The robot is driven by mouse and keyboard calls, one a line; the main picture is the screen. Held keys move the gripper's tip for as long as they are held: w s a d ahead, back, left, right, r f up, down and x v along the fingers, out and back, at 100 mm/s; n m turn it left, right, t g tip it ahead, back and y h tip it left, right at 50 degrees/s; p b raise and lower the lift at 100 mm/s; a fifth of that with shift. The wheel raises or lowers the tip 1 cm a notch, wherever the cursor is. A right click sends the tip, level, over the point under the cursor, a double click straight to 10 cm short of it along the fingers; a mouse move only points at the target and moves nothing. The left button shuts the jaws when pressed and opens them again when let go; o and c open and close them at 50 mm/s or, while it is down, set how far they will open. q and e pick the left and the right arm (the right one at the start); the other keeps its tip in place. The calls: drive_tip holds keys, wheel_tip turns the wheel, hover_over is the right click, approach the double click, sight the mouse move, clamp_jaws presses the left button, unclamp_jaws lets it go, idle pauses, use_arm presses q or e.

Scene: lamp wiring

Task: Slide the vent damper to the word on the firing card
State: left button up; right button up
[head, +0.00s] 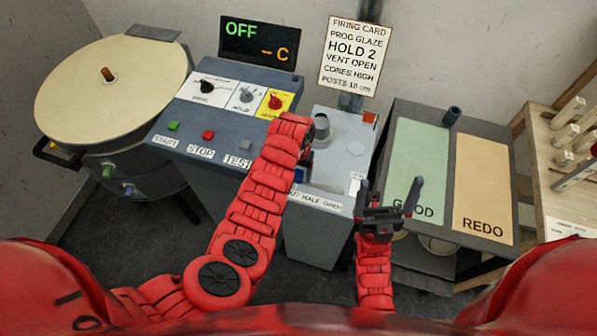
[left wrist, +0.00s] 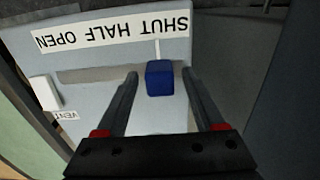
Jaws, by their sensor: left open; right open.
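The vent damper's blue knob (left wrist: 159,78) sits in a slot beside an upside-down label strip (left wrist: 110,33) reading SHUT, HALF, OPEN. The white mark by the knob points at SHUT; OPEN is at the left end in the left wrist view. My left gripper (left wrist: 160,100) is open, with its fingers on either side of the knob and gaps showing. In the head view the knob (head: 299,175) is partly hidden by my left arm. My right gripper (head: 392,193) is open and empty, right of the vent box.
A white VENT tag (left wrist: 45,93) is near the slot's OPEN end. The control panel (head: 225,110) with START, STOP and TEST buttons stands left of the vent box. The round kiln (head: 105,85) is at far left. GOOD (head: 418,165) and REDO (head: 483,185) boards lie right.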

use_arm(q)
clamp_jaws()
idle(0.5)
idle(1.0)
